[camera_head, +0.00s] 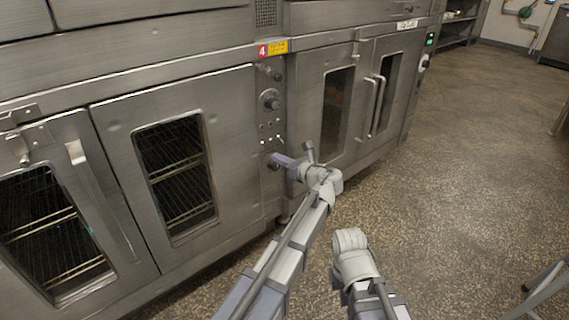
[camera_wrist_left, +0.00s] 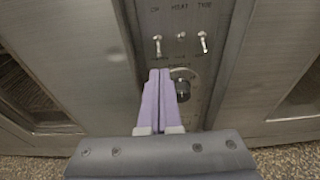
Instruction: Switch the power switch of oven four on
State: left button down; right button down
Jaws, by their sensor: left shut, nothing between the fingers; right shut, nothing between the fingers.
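Oven four's control panel (camera_head: 270,118) is the narrow steel strip between the oven doors, below a red "4" label (camera_head: 263,51). In the left wrist view, a left toggle switch (camera_wrist_left: 157,44) and a right toggle switch (camera_wrist_left: 203,42) flank a small fitting (camera_wrist_left: 181,35), under small lettering. I cannot tell which is the power switch or its position. My left gripper (camera_head: 274,159) is shut and empty at the panel's lower part. Its purple fingertips (camera_wrist_left: 160,73) show below the left toggle, beside a dark knob (camera_wrist_left: 183,89); contact is unclear. My right gripper is hidden; only its arm shows.
Another knob (camera_head: 271,100) sits higher on the panel. A glazed oven door (camera_head: 235,100) is shut left of the panel. Doors with vertical handles (camera_head: 381,105) stand to the right. The speckled floor (camera_head: 460,180) on the right is open.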

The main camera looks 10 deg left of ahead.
aim_at(266, 148)
pick_arm(q)
jog(key=shift+b+x, duration=0.3)
jog(key=shift+x, duration=2.15)
jog(key=shift+r+p, duration=0.3)
jog(key=shift+p, duration=0.35)
jog(key=shift+g+h+p, duration=0.3)
jog(key=shift+h+p, duration=0.1)
jog(key=shift+p, duration=0.2)
jog(key=r+g+h+p, duration=0.1)
jog(key=h+p, duration=0.1)
jog(key=p, duration=0.3)
jog(key=r+g+h+p, duration=0.1)
jog(key=g+h+p, duration=0.1)
jog(key=p, duration=0.4)
jog(key=shift+s+d+g+h+p, duration=0.2)
jog(key=shift+d+g+h+p, duration=0.05)
jog(key=shift+g+h+p, duration=0.05)
jog(key=shift+r, duration=0.15)
jog(key=shift+r+p, duration=0.7)
jog(key=shift+p, duration=0.1)
